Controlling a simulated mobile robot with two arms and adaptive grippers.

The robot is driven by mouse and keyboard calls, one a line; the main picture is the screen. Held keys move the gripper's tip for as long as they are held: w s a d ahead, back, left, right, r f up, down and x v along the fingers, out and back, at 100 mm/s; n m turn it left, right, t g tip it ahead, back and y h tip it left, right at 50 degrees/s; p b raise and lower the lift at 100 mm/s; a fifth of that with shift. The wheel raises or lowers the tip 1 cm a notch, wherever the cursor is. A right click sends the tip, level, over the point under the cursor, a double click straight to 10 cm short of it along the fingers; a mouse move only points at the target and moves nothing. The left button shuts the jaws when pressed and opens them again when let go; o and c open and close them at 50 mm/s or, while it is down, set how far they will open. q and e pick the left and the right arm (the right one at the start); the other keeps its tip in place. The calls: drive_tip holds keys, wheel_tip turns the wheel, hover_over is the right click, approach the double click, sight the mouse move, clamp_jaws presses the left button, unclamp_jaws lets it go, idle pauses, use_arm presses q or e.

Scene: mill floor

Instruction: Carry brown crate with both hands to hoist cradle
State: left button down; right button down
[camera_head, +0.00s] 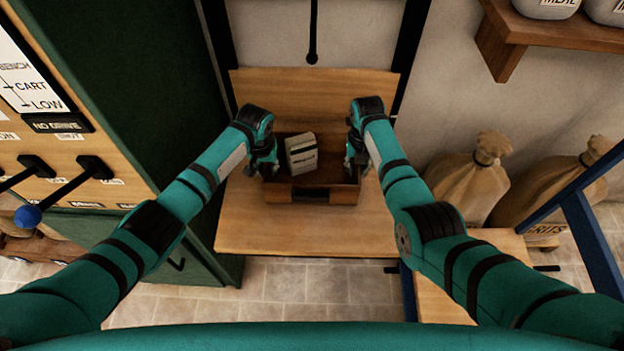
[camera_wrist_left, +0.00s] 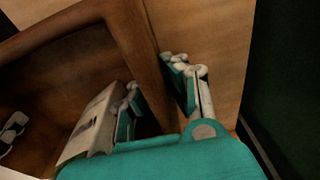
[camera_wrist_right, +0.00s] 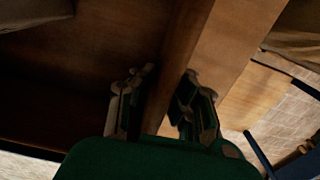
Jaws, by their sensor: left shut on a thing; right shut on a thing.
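The brown crate (camera_head: 340,192) rests on, or just above, the wooden platform of the hoist cradle (camera_head: 300,235); I cannot tell whether it touches. A pale packet with dark print (camera_head: 302,152) stands inside the crate. My left gripper (camera_head: 264,168) is shut on the crate's left wall, one finger inside and one outside, as the left wrist view shows on the crate wall (camera_wrist_left: 140,60). My right gripper (camera_head: 356,165) is shut on the right wall, which also shows in the right wrist view (camera_wrist_right: 178,80). The crate looks about level.
A dark green cabinet (camera_head: 150,90) with a lever panel (camera_head: 60,150) stands at the left. Tied sacks (camera_head: 470,180) stand at the right, below a wooden shelf (camera_head: 550,40). A blue frame (camera_head: 590,235) is at the far right. The platform's front part is bare.

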use_arm(q)
drive_tip(key=shift+w+f, duration=0.1)
drive_tip(key=shift+f, duration=0.3)
use_arm(e)
drive_tip(key=shift+f, duration=0.4)
use_arm(q)
drive_tip(key=c, duration=1.4)
unclamp_jaws()
use_arm(e)
drive_tip(key=c, duration=1.4)
unclamp_jaws()
drive_tip(key=shift+s, duration=0.1)
use_arm(q)
drive_tip(key=r, duration=0.3)
drive_tip(key=s+r, duration=0.1)
drive_tip(key=r, duration=0.7)
drive_tip(key=shift+s, duration=0.25)
drive_tip(key=shift+s+r, duration=0.1)
drive_tip(key=shift+r, duration=0.35)
use_arm(e)
drive_tip(key=shift+r, duration=0.15)
wheel_tip(320, 180, up, 12)
drive_tip(key=shift+f, duration=0.1)
drive_tip(key=shift+f, duration=0.1)
